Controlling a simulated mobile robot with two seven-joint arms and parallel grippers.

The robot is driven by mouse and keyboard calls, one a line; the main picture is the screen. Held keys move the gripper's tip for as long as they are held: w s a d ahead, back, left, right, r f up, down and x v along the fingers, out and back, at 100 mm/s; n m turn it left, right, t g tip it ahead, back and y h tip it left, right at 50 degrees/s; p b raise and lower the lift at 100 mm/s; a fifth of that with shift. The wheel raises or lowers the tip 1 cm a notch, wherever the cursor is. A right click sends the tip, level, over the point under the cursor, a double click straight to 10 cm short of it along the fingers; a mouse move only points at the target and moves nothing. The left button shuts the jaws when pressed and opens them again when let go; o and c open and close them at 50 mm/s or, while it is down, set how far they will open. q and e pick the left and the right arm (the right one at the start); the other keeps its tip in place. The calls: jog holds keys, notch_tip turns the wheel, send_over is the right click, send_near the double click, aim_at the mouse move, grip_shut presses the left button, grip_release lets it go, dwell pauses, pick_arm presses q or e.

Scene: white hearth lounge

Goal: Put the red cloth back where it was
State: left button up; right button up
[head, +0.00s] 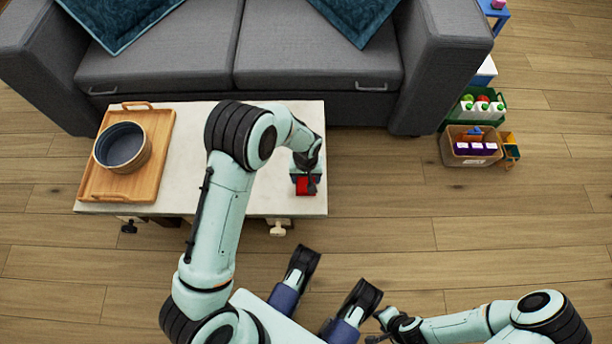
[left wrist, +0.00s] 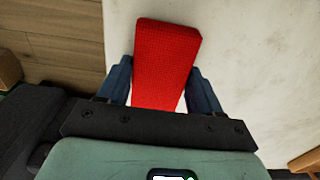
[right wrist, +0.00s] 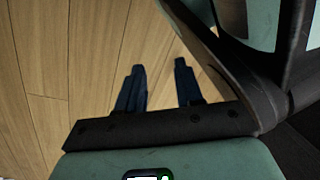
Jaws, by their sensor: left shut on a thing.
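The red cloth (head: 306,187) is a small folded block at the right end of the white table top (head: 255,190). My left gripper (head: 305,176) reaches down over it. In the left wrist view the cloth (left wrist: 165,60) sits between the two blue fingers, which are shut on its sides, and it sticks out past their tips. The table's pale surface lies below. I cannot tell whether the cloth touches the table or is just above it. My right gripper is open and empty in the right wrist view (right wrist: 158,75), over the bare wooden floor.
A wooden tray (head: 100,188) with a dark-lined round bowl (head: 122,148) stands on the table's left end. A grey sofa (head: 320,60) is behind. A cardboard box (head: 452,158) and a green crate (head: 455,114) stand on the floor at right.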

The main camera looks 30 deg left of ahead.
pick_arm(q)
jog(key=shift+f, duration=0.1)
jog(key=o, duration=0.5)
jog(key=shift+f, duration=0.1)
jog(key=o, duration=0.4)
jog(key=shift+o, duration=0.2)
pick_arm(e)
jog(key=shift+f, duration=0.1)
pick_arm(q)
notch_tip(320, 180, up, 12)
jog(key=p, duration=0.4)
jog(key=shift+r, duration=0.25)
pick_arm(e)
jog(key=w+a+r+t, duration=0.1)
jog(key=w+r+t, duration=0.2)
jog(key=w+r, duration=0.4)
jog(key=shift+w, duration=0.55)
jog(key=shift+s+a, duration=0.1)
